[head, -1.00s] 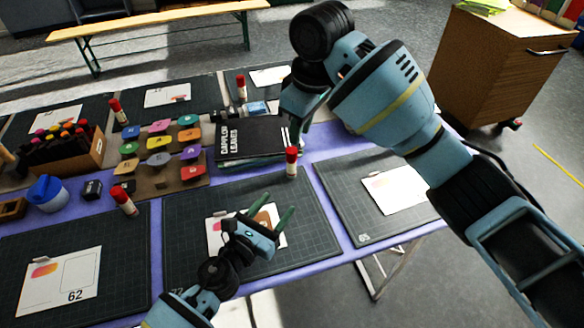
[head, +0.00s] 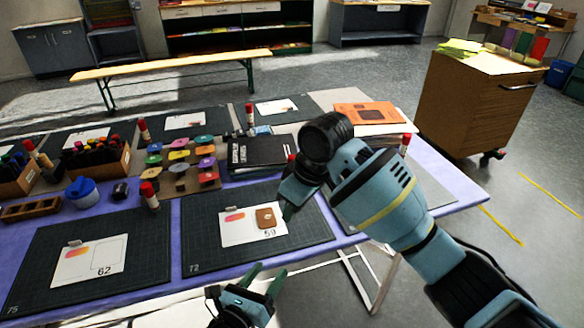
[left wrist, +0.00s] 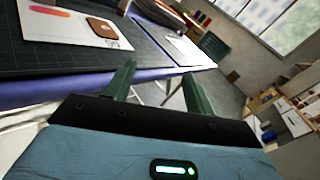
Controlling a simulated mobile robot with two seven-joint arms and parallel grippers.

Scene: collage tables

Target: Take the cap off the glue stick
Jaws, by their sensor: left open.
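Several glue sticks with red caps stand on the purple table, including one (head: 150,195) left of the middle mat and one (head: 404,143) at the far right. The red top of another (head: 291,157) shows just behind my right gripper (head: 288,212); its body is hidden. My right gripper hangs over the right side of the middle mat, and its fingers are mostly hidden, so I cannot tell whether it is open. My left gripper (head: 267,271) is open and empty in front of the table's near edge. Its spread fingers show in the left wrist view (left wrist: 157,82).
Dark cutting mats (head: 195,245) carry white cards, one (head: 236,230) marked 59 with a brown patch. Coloured punches, a black book (head: 260,152), a blue sharpener (head: 82,192) and marker boxes (head: 95,165) crowd the left and middle. A wooden cabinet (head: 465,105) stands beyond the table.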

